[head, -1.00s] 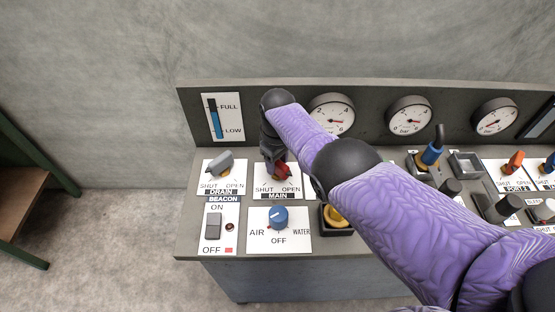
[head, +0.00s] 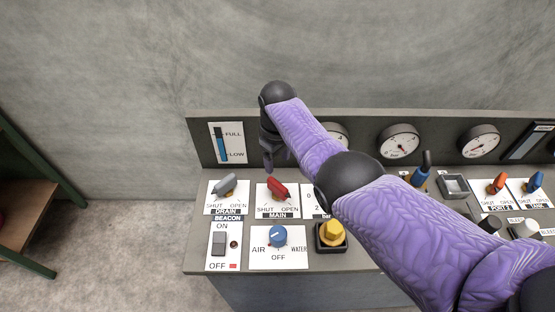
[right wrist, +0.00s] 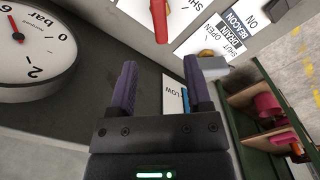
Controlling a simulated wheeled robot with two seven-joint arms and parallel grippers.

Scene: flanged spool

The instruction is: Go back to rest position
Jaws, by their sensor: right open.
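My right gripper (head: 268,160) hangs above and behind the red MAIN handle (head: 278,190) in the head view, apart from it. In the right wrist view my gripper (right wrist: 160,72) has its two purple fingers spread with nothing between them. The red handle (right wrist: 159,20) shows there beyond the fingers. My purple right arm reaches in from the lower right and hides part of the panel. My left gripper is not in view.
The panel carries a grey DRAIN handle (head: 225,185), a blue AIR/WATER knob (head: 278,236), a yellow knob (head: 332,232) and gauges (head: 399,141) along its back wall. A green-framed shelf (head: 25,215) stands at left. Bare floor lies between.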

